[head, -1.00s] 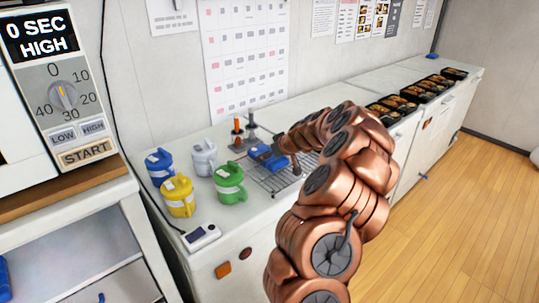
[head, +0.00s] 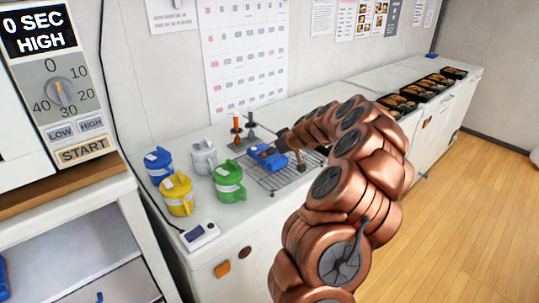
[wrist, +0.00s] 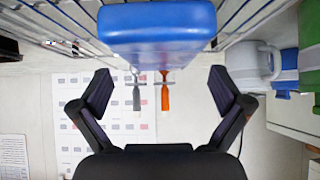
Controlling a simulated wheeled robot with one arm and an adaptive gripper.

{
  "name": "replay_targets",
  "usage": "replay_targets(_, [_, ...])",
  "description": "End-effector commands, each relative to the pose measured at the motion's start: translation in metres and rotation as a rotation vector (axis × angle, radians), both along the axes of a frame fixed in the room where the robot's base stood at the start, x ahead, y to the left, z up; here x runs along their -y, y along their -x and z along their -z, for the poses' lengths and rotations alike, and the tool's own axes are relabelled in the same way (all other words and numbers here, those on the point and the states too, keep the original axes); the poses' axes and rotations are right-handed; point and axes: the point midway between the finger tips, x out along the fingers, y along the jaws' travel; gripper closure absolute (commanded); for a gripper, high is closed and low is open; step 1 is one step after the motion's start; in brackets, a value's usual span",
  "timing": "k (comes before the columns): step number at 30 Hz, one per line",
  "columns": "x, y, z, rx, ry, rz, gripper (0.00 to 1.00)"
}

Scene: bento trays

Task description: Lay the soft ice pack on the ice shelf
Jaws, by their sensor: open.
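The blue pack (head: 266,157), which looks like the soft ice pack, lies on the wire rack (head: 262,183) on the counter. In the wrist view the blue pack (wrist: 157,28) fills the top middle, with rack wires on both sides. My gripper (wrist: 161,80) is open and empty. Its two dark fingers are wide apart, and the pack shows above them, not gripped. In the head view my gripper (head: 284,140) is small and partly hidden by my arm, close to the pack. I cannot tell which surface is the ice shelf.
Blue (head: 158,166), white (head: 204,157), yellow (head: 178,195) and green (head: 229,182) lidded jugs stand left of the rack. Orange- and grey-handled tools (head: 236,125) stand behind it. A small meter (head: 199,235) lies in front. Several bento trays (head: 440,83) line the far counter.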

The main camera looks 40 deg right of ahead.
Motion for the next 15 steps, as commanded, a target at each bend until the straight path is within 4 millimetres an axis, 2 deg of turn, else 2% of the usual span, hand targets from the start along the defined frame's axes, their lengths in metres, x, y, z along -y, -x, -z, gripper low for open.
replay_targets(15, [0.000,0.054,-0.050,0.003,0.004,0.002,0.00])
